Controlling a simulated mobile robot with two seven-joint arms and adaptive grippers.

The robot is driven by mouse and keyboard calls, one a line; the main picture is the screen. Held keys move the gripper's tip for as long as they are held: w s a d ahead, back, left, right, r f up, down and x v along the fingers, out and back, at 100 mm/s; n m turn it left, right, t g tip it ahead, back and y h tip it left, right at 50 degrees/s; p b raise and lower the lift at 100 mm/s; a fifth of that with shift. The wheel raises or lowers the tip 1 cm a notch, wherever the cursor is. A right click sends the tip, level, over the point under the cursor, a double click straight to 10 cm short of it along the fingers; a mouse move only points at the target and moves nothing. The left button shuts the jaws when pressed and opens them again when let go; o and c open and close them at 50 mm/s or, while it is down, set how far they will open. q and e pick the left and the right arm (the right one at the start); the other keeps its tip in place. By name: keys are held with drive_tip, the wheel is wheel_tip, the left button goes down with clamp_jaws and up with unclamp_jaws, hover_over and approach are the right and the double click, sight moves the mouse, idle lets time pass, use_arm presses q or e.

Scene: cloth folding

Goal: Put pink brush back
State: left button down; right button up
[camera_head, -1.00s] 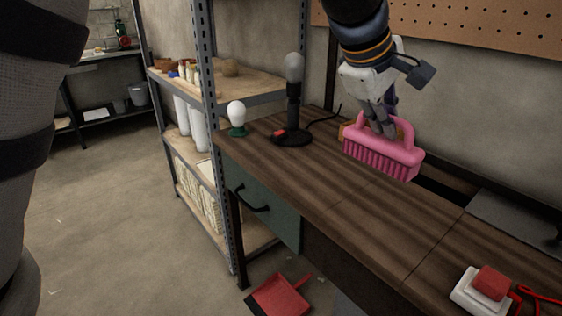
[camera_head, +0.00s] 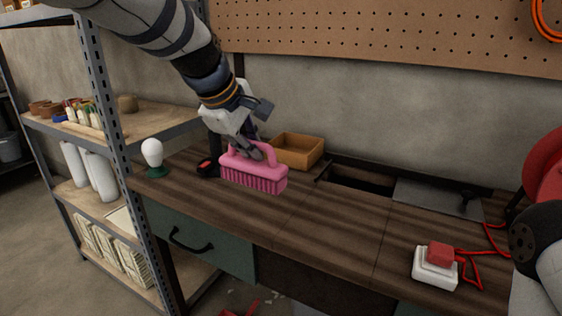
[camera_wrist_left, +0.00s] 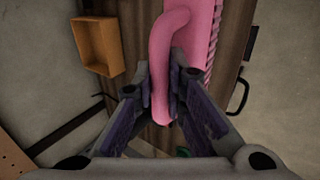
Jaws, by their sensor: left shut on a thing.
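The pink brush (camera_head: 253,175) hangs in my left gripper (camera_head: 256,153), bristles down, above the left part of the wooden workbench (camera_head: 330,222). The left gripper is shut on the brush's handle. In the left wrist view, the pink handle (camera_wrist_left: 168,60) lies between the two fingers of the left gripper (camera_wrist_left: 176,95). Whether the bristles touch the bench top is hard to tell. The right gripper does not show; part of my right arm is at the right edge of the head view.
An orange-brown open box (camera_head: 297,150) stands behind the brush. A white bulb on a green base (camera_head: 153,157) is at the bench's left end. A white block with a red top (camera_head: 437,264) and red cable lie at right. A metal shelf (camera_head: 112,130) stands left. The bench middle is clear.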

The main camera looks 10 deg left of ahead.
sight(245, 161)
use_arm(q)
drive_tip(key=f, duration=0.1)
drive_tip(key=w+a+f, duration=0.1)
drive_tip(key=f, duration=0.1)
drive_tip(key=w+a+f, duration=0.1)
drive_tip(key=f, duration=0.1)
drive_tip(key=shift+w+a, duration=0.15)
drive_tip(key=shift+w, duration=0.1)
drive_tip(key=shift+w+a+f+b, duration=0.1)
drive_tip(key=shift+a+f+b, duration=0.05)
drive_tip(key=shift+f, duration=0.9)
drive_tip(key=shift+w+a+f+b, duration=0.1)
drive_tip(key=shift+a+f+b, duration=0.05)
drive_tip(key=shift+f, duration=0.85)
drive_tip(key=c, duration=1.6)
unclamp_jaws()
drive_tip(key=shift+f, duration=0.1)
drive_tip(key=shift+c, duration=0.2)
